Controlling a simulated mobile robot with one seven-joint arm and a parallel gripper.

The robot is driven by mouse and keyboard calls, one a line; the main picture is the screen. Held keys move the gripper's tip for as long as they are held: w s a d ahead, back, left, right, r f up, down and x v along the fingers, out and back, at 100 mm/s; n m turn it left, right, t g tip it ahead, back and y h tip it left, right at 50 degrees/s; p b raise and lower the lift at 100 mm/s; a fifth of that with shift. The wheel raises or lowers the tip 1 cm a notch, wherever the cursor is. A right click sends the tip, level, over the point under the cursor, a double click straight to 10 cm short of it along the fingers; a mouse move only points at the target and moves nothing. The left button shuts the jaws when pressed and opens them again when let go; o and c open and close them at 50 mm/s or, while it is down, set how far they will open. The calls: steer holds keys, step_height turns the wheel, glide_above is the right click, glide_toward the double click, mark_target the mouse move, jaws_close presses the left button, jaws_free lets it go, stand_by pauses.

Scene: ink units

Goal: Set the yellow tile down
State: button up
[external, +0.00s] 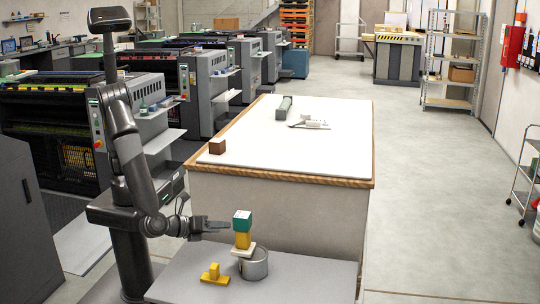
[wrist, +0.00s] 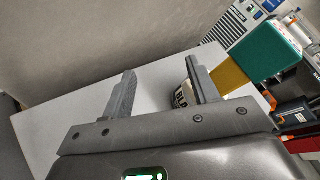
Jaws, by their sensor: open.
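My gripper (external: 222,225) is open in the external view, just left of a small stack, and it appears empty. The stack has a teal block (external: 242,215) on top, a yellow block (external: 242,239) under it and a pale flat piece (external: 243,250) below. A yellow piece (external: 214,278) with a small upright part lies on the grey lower table, left of the stack. In the wrist view my gripper (wrist: 160,67) has its fingers apart. The teal block (wrist: 268,48) and yellow block (wrist: 231,82) show right of the right finger. I cannot tell which yellow piece is the tile.
A round metal container (external: 255,267) stands at the stack's base. The grey lower table (external: 305,280) is clear to the right. A higher white-topped bench (external: 300,155) is behind, with a brown block (external: 217,146) and a grey cylinder (external: 283,107) on it.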

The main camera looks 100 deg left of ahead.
mark_target(218, 278)
steer(key=s+d+m+t+h, duration=0.4)
steer(key=d+m+t+h, duration=0.55)
steer(key=m, duration=0.75)
steer(key=shift+g+h, duration=0.25)
steer(key=shift+g, duration=0.7)
steer(key=f, duration=0.5)
steer(key=d+f, duration=0.1)
steer(key=f, duration=0.1)
steer(key=shift+w+f, duration=0.1)
steer(key=shift+f, duration=0.25)
steer(key=shift+w+f, duration=0.2)
steer(key=shift+w, duration=3.55)
steer(key=shift+c, duration=0.4)
steer(key=c, duration=1.1)
steer(key=shift+r, duration=0.1)
